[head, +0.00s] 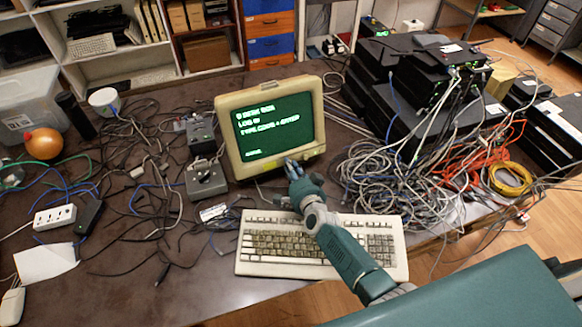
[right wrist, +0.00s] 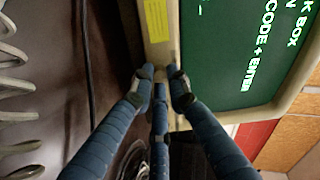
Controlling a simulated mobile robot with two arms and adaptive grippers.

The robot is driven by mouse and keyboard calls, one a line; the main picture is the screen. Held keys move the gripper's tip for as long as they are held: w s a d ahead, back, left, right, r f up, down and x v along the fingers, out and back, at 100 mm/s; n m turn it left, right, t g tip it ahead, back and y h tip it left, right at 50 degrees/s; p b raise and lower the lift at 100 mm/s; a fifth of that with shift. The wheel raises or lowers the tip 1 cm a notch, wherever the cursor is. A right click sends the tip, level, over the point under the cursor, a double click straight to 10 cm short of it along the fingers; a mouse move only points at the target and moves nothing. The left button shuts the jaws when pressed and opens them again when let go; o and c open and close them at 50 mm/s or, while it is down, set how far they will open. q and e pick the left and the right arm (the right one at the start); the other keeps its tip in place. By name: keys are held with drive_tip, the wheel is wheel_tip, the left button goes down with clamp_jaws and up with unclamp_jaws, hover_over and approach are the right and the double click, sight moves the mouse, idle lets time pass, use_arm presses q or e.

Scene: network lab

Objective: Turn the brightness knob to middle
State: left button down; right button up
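A beige monitor (head: 228,136) with a lit green screen (head: 275,130) stands upright on the dark desk. My right gripper (head: 290,162) reaches over the keyboard to the bottom front edge of the monitor. In the right wrist view, its three blue fingers (right wrist: 160,76) point at the monitor's beige bezel (right wrist: 157,52), their tips close together but with small gaps. The brightness knob cannot be made out; the fingers may hide it. I cannot tell whether the tips touch the bezel or hold anything. My left gripper is not in view.
A beige keyboard (head: 290,246) lies below my right arm. A grey box (head: 206,180) and tangled cables are left of the monitor. Stacked black network devices (head: 405,100) and a thick cable heap (head: 385,180) crowd the right. An orange ball (head: 43,144) is far left.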

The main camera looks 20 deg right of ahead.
drive_tip(key=o, duration=0.4)
drive_tip(key=shift+f, duration=0.1)
drive_tip(key=shift+s, duration=0.1)
drive_tip(key=v, duration=1.2)
